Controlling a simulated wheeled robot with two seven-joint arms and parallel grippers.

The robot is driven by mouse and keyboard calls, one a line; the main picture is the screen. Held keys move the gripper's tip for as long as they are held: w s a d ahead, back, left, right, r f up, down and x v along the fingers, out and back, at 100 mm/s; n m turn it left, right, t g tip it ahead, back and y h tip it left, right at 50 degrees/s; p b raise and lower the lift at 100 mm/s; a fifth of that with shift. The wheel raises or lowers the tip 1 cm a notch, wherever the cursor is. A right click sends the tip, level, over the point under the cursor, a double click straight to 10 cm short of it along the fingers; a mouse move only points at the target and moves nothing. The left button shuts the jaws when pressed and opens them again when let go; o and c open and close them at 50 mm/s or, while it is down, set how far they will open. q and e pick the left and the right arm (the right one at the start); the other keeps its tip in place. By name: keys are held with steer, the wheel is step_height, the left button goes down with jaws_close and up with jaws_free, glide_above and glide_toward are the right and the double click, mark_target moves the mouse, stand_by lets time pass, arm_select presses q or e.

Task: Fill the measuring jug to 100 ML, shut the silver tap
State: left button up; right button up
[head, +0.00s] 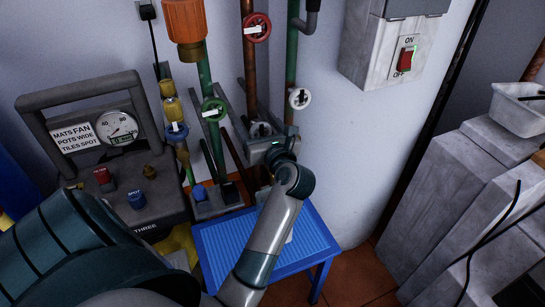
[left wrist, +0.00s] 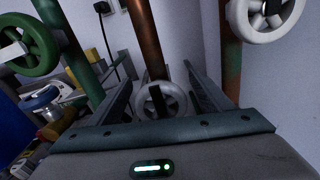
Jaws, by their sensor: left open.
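A pale grey-white handwheel (left wrist: 160,101) on a copper pipe shows between the fingers of my left gripper (head: 264,134) in the left wrist view. The fingers are open, one on each side of it; I cannot tell whether they touch it. A second whitish handwheel (head: 300,98) sits higher, to the right, on a green and rusty pipe; it also shows in the left wrist view (left wrist: 265,14). I cannot be sure from colour which is the silver tap. The measuring jug is not clearly visible; my left arm covers part of the blue table. My right gripper is out of view.
A green handwheel (head: 213,109), a red handwheel (head: 257,28) and a blue handwheel (head: 177,131) stand close on neighbouring pipes. A grey gauge machine (head: 110,150) is at left, the blue ribbed table (head: 215,245) below. A switch box (head: 405,58) hangs at right.

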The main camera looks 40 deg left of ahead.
mark_target(262, 133)
arm_select(q)
steer(key=shift+v, duration=3.5)
steer(key=shift+f, duration=0.15)
